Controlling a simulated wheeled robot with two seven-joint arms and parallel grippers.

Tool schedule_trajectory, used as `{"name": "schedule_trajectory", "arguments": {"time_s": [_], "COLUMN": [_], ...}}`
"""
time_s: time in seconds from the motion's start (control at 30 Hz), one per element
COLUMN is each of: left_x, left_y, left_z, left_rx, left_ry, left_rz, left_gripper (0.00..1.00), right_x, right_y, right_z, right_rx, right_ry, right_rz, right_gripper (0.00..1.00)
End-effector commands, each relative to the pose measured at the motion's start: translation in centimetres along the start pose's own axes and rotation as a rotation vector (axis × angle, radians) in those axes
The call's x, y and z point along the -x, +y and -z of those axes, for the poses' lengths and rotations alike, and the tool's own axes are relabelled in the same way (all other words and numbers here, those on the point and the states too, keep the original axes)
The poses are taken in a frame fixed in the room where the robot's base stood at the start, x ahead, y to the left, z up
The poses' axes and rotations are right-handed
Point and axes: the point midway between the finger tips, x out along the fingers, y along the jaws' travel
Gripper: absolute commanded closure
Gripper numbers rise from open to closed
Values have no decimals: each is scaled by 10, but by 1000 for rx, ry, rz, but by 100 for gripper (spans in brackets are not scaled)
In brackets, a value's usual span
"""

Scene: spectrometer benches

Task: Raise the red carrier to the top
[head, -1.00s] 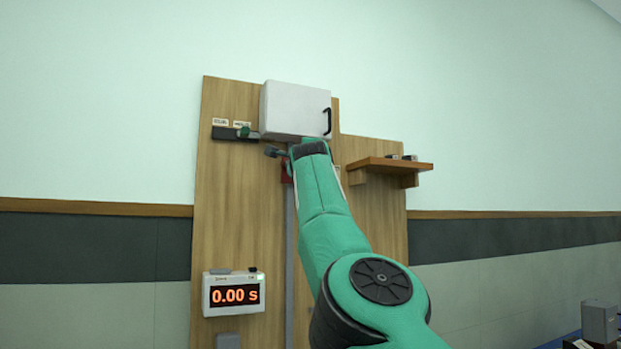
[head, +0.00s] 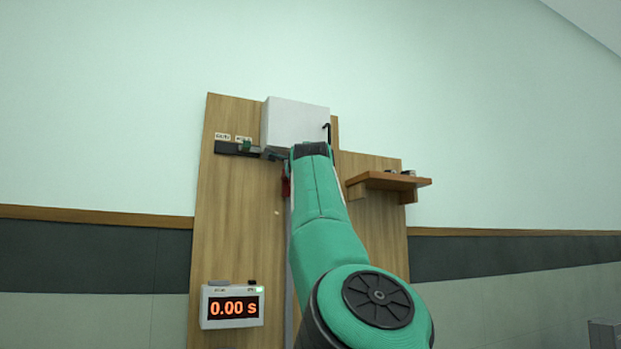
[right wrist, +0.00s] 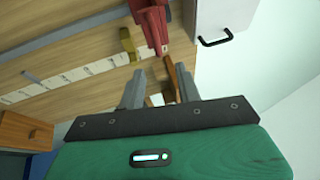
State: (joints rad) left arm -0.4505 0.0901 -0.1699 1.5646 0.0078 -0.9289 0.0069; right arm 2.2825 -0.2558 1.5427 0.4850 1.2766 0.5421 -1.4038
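The red carrier (head: 286,183) is on the wooden board in the head view, high up below the white box and partly hidden by my right arm. In the right wrist view the red carrier (right wrist: 148,20) shows at the top, just beyond the fingertips. My right gripper (right wrist: 161,72) is open, with its two grey fingers apart and nothing seen between them but background. I cannot tell whether a finger touches the carrier. The grey vertical rail (head: 289,270) runs down the board and is mostly behind my arm. My left gripper is not in view.
A white box (head: 294,122) with a black handle is at the board's top. A wooden shelf (head: 385,182) juts out on the right. A dark bar with a green part (head: 245,147) sits left of the box. A timer (head: 232,307) reads 0.00 s. A yellow piece (right wrist: 128,44) is beside the carrier.

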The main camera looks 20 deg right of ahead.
Motion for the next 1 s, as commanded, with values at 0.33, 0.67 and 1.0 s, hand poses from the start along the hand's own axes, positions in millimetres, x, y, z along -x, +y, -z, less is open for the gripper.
{"name": "schedule_trajectory", "arguments": {"time_s": [0.33, 0.67, 1.0], "left_x": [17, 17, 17], "left_y": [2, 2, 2], "left_z": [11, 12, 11], "left_rx": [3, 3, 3], "left_ry": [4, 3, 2], "left_rz": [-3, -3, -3], "left_gripper": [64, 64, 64], "right_x": [7, 6, -13], "right_y": [0, 0, 31], "right_z": [0, 0, 15], "right_rx": [0, 0, 22], "right_ry": [-1, -1, 44], "right_rz": [1, 1, -9], "right_gripper": [66, 66, 66]}}
